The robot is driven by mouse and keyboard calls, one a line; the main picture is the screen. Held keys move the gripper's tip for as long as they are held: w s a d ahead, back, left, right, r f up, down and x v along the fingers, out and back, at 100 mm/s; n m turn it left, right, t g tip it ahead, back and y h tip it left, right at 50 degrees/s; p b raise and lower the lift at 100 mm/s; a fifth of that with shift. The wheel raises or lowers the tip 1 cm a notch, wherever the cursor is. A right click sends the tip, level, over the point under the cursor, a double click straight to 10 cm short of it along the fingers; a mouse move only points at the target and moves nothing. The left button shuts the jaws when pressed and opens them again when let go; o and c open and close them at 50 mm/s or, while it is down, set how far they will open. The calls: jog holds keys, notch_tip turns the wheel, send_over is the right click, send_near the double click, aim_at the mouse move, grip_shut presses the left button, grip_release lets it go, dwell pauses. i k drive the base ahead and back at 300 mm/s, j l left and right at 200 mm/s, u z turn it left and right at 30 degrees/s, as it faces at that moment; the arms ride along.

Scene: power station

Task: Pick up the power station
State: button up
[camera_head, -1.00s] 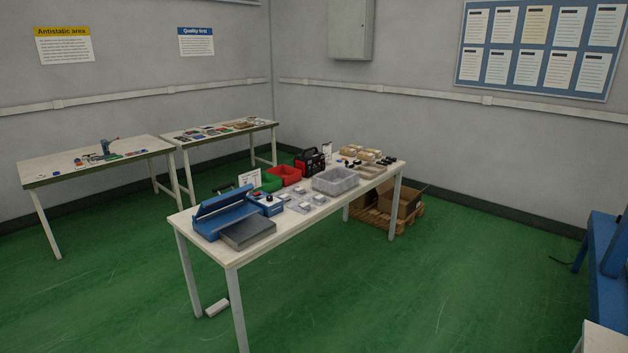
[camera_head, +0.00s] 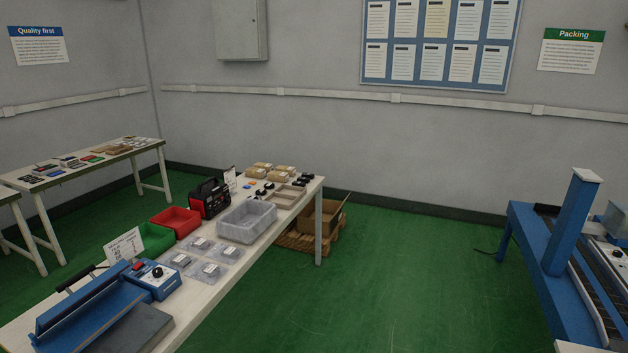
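The power station (camera_head: 209,198) is a small black and red box with a handle on top. It stands upright on the long white table (camera_head: 222,272), on the table's far left edge. A red bin (camera_head: 176,221) is on its near side and a grey bin (camera_head: 247,220) is to its right. A small white sign stands just behind it. My gripper is not in view.
The near table end holds a blue sealer (camera_head: 90,303) and a blue control box (camera_head: 152,279). A green bin (camera_head: 150,240) and flat packs lie mid-table. Green floor (camera_head: 400,270) is clear to the right, up to a blue conveyor (camera_head: 565,260). A pallet with a carton (camera_head: 325,222) lies behind the table.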

aim_at(210, 198)
jog(key=i+l, duration=0.15)
jog(key=i, duration=0.65)
jog(key=i+l+z, duration=0.15)
jog(key=i, duration=0.7)
jog(key=i+j+u, duration=0.15)
jog(key=i+u, duration=0.7)
jog(key=i+l+u, duration=0.25)
jog(key=i+u, duration=0.2)
jog(key=i+l+u, duration=0.55)
jog(key=i+u, duration=0.15)
jog(key=i, duration=0.15)
jog(key=i+l+u, duration=0.25)
jog(key=i, duration=0.15)
jog(key=i+l+u, duration=0.3)
jog(key=i+j, duration=0.05)
jog(key=i, duration=0.05)
